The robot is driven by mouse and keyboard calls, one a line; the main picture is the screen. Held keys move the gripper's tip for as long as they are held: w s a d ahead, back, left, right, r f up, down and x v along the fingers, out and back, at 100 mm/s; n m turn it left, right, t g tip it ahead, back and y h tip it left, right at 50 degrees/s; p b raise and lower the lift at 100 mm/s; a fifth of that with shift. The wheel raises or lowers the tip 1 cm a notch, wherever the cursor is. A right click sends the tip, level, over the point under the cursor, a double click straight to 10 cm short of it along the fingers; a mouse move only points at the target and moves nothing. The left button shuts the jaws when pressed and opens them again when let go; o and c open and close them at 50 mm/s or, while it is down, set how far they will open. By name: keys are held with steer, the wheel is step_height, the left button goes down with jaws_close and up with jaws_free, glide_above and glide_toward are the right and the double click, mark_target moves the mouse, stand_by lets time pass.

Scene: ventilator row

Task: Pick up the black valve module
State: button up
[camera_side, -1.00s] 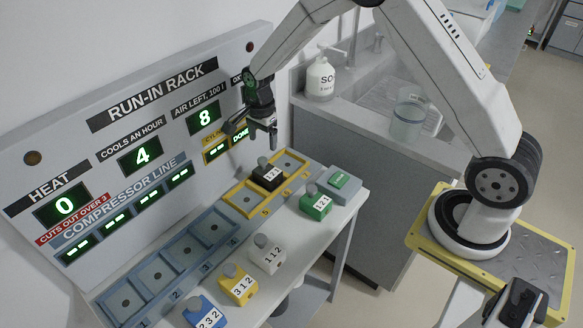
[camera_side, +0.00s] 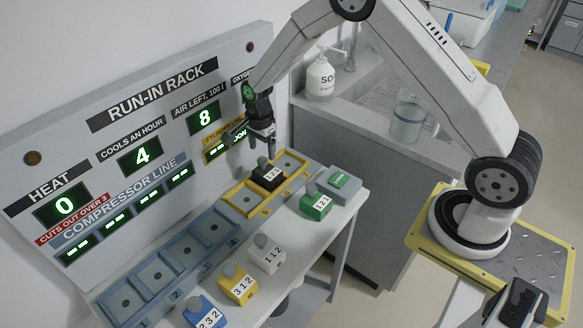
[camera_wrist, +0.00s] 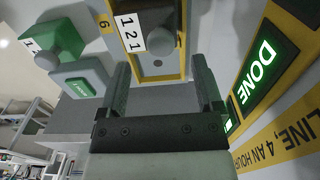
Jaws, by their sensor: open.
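The black valve module (camera_side: 268,177) has a white number label and a grey round knob on top. It sits in the middle slot of the yellow-framed tray (camera_side: 236,210) below the panel. In the wrist view the black module (camera_wrist: 165,12) is at the top, partly cut off by the frame edge, with its label reading 121. My gripper (camera_side: 262,148) is open and empty, above the module and close to the panel side. In the wrist view its two fingers (camera_wrist: 163,78) stand apart with nothing between them; the module lies beyond their tips.
A green module (camera_side: 316,205) and a green-topped button box (camera_side: 341,185) stand right of the tray. White (camera_side: 267,254), yellow (camera_side: 239,286) and blue (camera_side: 204,312) modules line the front edge. The run-in rack panel (camera_side: 140,140) rises close behind. The blue tray (camera_side: 180,262) slots look empty.

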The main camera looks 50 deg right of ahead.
mark_target(262, 159)
steer(key=shift+a+f, duration=0.1)
steer(key=shift+f, duration=2.35)
steer(key=shift+w, duration=0.1)
jaws_close()
